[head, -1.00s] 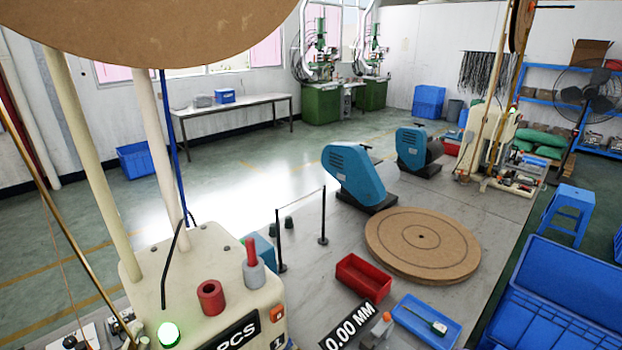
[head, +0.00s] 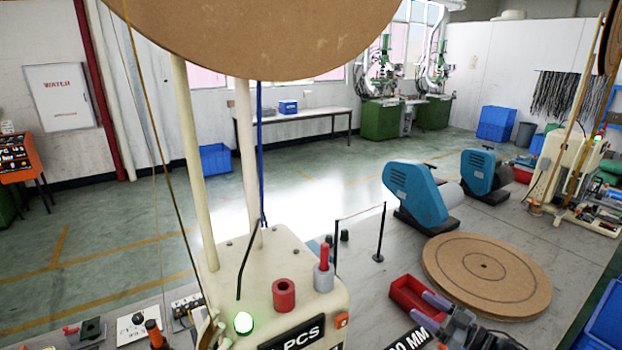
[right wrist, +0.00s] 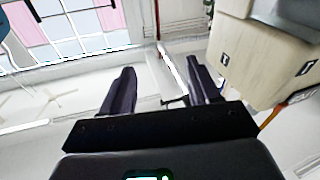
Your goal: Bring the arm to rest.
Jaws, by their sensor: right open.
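My right gripper (head: 434,309) shows at the bottom right of the head view, in front of the red tray (head: 408,296) and the round brown board (head: 487,272). In the right wrist view the right gripper (right wrist: 160,70) has its two dark fingers spread apart, with nothing between them. That view looks past the fingers to a window, a pale wall and a cream machine housing (right wrist: 262,65). My left gripper is in neither view.
A cream machine (head: 265,275) with a green lamp stands at the lower middle, under a large brown disc (head: 260,30). Two blue machines (head: 415,190) stand on the bench behind the round board. A thin black stand (head: 379,230) rises nearby. Open floor lies to the left.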

